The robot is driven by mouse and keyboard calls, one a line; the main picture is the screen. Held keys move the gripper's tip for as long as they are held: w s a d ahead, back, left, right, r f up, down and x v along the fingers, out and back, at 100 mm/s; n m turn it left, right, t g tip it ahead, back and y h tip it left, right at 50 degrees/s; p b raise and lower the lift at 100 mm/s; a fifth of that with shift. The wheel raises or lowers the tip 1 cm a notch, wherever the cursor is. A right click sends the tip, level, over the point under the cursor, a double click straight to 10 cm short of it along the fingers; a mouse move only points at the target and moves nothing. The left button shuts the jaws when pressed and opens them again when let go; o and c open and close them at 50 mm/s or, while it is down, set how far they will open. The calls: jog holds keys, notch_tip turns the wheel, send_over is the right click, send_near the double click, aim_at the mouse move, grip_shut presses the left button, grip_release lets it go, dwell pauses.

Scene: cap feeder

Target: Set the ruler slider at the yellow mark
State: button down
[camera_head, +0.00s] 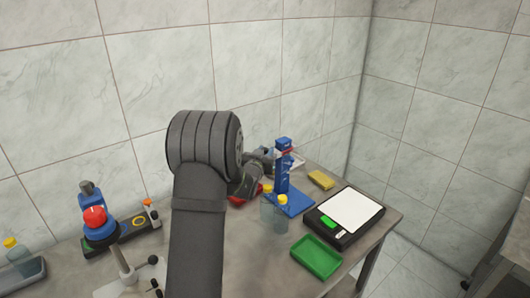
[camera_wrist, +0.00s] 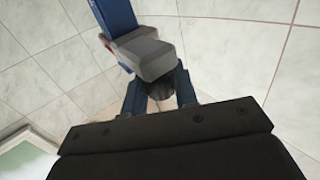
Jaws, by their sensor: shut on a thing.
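The blue upright ruler stand (camera_head: 283,180) rises from a blue base (camera_head: 298,203) in the head view. Its blue post (camera_wrist: 116,16) also shows at the top of the wrist view. The grey slider (camera_wrist: 146,52) sits against the post, with a dark knob on its near side. My gripper (camera_wrist: 159,92) is shut on that knob, one finger on each side. In the head view my gripper (camera_head: 266,158) is beside the post, partly hidden by my arm. I cannot make out the yellow mark in either view.
Bottles with yellow caps (camera_head: 282,213) stand in front of the ruler stand. A scale with a white plate (camera_head: 350,214), a green tray (camera_head: 317,256) and a yellow block (camera_head: 321,179) lie to the right. A red-topped blue device (camera_head: 96,218) stands at left.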

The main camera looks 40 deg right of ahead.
notch_tip(320, 180, down, 4)
jog(key=shift+r, duration=0.2)
jog(key=c, duration=1.1)
grip_release()
jog(key=shift+c, duration=0.2)
jog(key=v, duration=1.7)
jog(key=shift+s+a, duration=0.2)
jog(key=shift+r, duration=0.1)
